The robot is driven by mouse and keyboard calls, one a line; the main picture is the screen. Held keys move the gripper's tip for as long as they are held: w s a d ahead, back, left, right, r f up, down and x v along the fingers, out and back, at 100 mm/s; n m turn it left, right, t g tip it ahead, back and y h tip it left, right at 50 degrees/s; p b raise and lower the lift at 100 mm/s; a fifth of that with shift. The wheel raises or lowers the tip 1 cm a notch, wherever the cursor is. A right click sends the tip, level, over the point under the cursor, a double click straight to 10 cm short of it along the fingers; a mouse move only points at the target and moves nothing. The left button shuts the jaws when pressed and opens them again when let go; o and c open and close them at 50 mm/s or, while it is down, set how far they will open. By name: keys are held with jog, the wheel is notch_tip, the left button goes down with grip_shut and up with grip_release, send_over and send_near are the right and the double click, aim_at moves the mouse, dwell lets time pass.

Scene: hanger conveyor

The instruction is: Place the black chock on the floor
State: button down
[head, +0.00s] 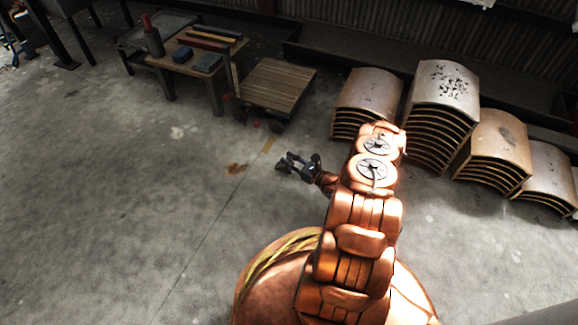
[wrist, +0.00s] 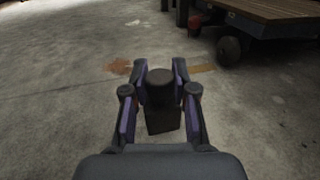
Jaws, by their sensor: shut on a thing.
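The black chock (wrist: 163,119) shows in the wrist view as a dark block with a rounded, darker upper part. It sits between the two purple-padded fingers of my gripper (wrist: 161,85), which is shut on it. In the head view my gripper (head: 297,165) reaches out to the left of my arm over bare concrete floor (head: 190,190). The chock cannot be told apart from the dark fingers there. The gap between chock and floor is hard to judge.
A wooden-decked cart (head: 277,84) with dark wheels stands beyond my gripper. Left of it is a wooden table (head: 172,64) holding coloured blocks, bars and a bottle-like item. Stacks of curved boards (head: 440,90) stand at the right. The floor at left is clear.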

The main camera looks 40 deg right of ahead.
jog(key=shift+w, duration=0.25)
jog(key=shift+w+d+f+b, duration=0.15)
jog(key=shift+w+f+b, duration=0.05)
jog(key=shift+f+b, duration=1.15)
jog(key=shift+f, duration=0.4)
jog(key=shift+f, duration=0.15)
jog(key=c, duration=0.9)
grip_release()
